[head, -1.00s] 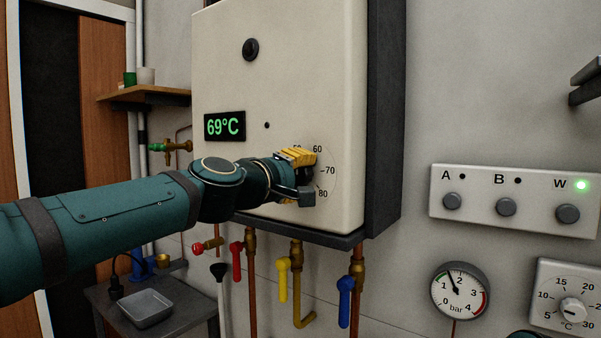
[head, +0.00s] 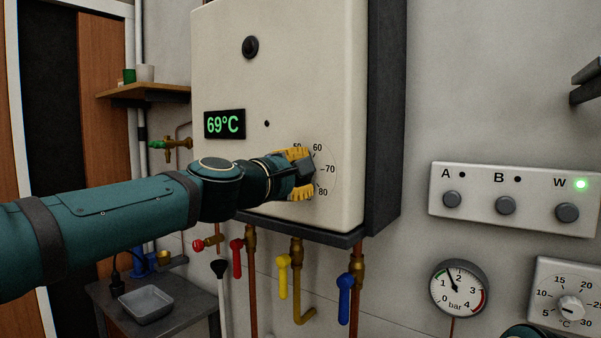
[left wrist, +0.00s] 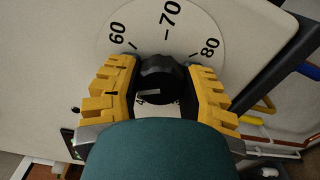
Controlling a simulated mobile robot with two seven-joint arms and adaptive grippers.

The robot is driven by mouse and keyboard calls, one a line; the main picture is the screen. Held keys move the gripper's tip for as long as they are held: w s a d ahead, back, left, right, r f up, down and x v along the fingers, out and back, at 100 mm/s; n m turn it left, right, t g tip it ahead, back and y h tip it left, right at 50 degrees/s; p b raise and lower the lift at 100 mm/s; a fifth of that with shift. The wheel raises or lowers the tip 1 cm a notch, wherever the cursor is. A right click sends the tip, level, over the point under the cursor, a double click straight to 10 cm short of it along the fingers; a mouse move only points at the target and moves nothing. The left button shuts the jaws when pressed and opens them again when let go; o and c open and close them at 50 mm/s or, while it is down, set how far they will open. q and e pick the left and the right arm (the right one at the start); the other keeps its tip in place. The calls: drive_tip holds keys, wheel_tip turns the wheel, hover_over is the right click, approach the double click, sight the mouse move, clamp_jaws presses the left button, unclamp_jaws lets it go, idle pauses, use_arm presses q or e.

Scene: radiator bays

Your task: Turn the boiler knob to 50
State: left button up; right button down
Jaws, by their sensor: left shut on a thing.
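The cream boiler (head: 290,75) hangs on the wall, and its green display (head: 224,125) reads 69°C. Its dial (head: 327,172) shows 50, 60, 70 and 80 in the head view. The black boiler knob (left wrist: 158,80) sits between the yellow fingers of my left gripper (left wrist: 160,88), which is shut on it. The knob is hidden behind my left gripper (head: 303,172) in the head view. The knob's pointer cannot be made out clearly. My right gripper is not in view.
Red (head: 237,258), yellow (head: 283,278) and blue (head: 346,300) valve levers hang below the boiler. A panel with buttons A, B and W (head: 513,200), a pressure gauge (head: 459,289) and a thermostat (head: 570,300) are on the wall at right. A tray (head: 146,305) stands at lower left.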

use_arm(q)
drive_tip(key=shift+r, duration=0.1)
drive_tip(key=o, duration=1.2)
drive_tip(key=shift+o, duration=0.2)
drive_tip(key=v, duration=1.2)
